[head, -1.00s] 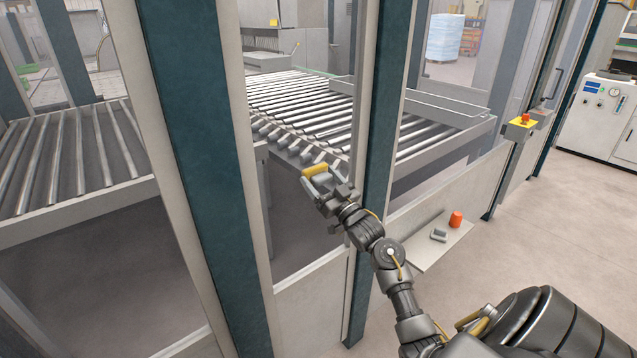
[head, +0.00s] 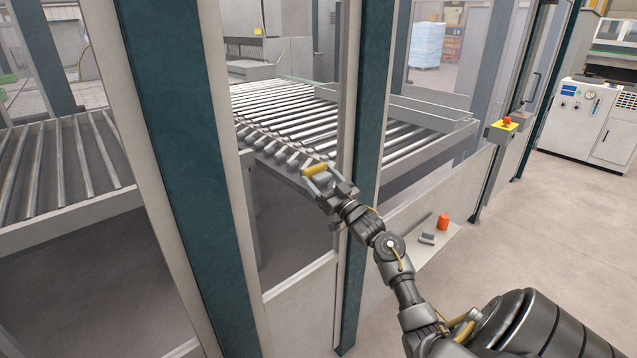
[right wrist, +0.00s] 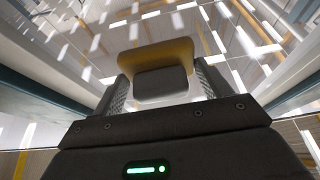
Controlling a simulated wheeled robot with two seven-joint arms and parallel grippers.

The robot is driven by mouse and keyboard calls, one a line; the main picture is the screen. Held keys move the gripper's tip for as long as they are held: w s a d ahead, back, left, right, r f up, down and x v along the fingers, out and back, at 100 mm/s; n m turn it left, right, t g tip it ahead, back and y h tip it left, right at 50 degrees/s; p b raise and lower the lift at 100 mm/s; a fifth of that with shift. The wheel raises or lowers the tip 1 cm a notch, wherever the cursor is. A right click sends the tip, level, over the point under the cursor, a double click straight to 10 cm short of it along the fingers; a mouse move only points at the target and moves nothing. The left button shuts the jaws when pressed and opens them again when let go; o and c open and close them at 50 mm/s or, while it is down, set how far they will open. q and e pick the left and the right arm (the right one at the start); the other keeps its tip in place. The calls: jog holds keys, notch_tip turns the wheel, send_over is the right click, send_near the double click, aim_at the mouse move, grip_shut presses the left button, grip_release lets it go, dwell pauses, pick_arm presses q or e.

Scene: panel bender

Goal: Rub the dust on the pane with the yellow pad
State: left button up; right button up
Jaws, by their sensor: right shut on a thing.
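My right gripper (head: 318,182) is shut on the yellow pad (head: 315,170), held up at the pane (head: 290,225) between the dark teal posts. I cannot tell whether the pad touches the pane. The pane is clear, and rollers show through it. I cannot make out the dust in either view. My left gripper is not in view.
A dark teal post (head: 358,170) stands just right of my gripper. A low shelf (head: 450,240) holds an orange cup-like thing (head: 443,221) and a small grey object (head: 427,238). A roller table (head: 340,120) lies behind the pane. The floor at right is clear.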

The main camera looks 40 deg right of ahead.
jog(key=shift+d, duration=1.1)
jog(key=shift+s+a, duration=0.1)
jog(key=shift+s, duration=0.25)
jog(key=s+p, duration=0.2)
jog(key=s, duration=0.2)
jog(key=shift+s, duration=0.55)
jog(key=shift+s+p, duration=0.1)
jog(key=shift+p, duration=0.2)
